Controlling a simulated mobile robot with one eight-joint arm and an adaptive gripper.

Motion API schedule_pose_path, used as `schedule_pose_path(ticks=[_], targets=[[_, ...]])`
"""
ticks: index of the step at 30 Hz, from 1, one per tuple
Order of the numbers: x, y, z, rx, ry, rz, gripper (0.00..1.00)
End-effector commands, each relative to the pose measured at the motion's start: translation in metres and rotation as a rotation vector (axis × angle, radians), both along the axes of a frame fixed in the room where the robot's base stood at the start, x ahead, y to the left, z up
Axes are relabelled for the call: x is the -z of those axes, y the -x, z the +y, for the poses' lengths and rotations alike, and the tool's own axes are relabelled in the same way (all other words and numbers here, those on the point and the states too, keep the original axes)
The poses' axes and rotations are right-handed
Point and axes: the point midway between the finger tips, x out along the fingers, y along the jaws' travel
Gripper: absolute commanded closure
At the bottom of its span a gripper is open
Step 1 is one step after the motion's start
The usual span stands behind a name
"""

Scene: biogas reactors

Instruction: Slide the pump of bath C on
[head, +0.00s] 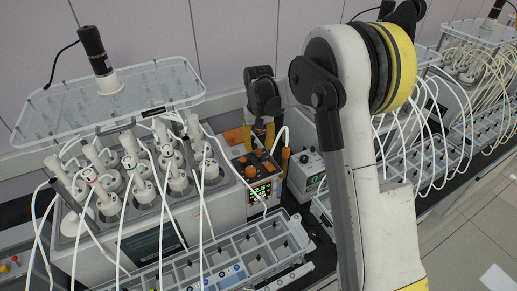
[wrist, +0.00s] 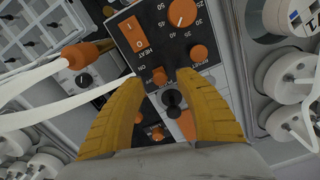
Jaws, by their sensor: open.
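The control box (head: 262,185) of the large bath (head: 150,225) stands at its right end, with orange knobs on top and a lit display in front. No letter naming the bath is readable. My gripper (head: 262,135) is over the back of this box, partly hidden by its own wrist. In the wrist view, my gripper (wrist: 160,82) is open, its yellow fingers over the dark panel (wrist: 150,45). A black knob (wrist: 172,100) lies between the fingers in the picture; I cannot tell whether they touch it. An orange rocker switch (wrist: 136,33) and a dial (wrist: 182,12) show beyond.
An orange hose fitting (wrist: 85,54) with a white hose lies left of my fingers. A smaller white box (head: 305,172) stands right of the control box. A clear lid (head: 110,95) hangs above the bath bottles, with many hoses. A grey rack (head: 240,255) is in front.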

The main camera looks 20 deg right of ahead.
Motion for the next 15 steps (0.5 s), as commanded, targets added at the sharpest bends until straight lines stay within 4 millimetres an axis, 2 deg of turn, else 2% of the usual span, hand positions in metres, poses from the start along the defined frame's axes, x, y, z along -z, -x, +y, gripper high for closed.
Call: schedule_pose_path(ticks=[5,13,15], targets=[[0.0121,0.0001,0.0,0.0,0.0,0.0,0.59],[0.0128,0.0001,0.0,0.0,0.0,0.0,0.6],[0.0127,0.0001,0.0,0.0,0.0,0.0,0.82]])
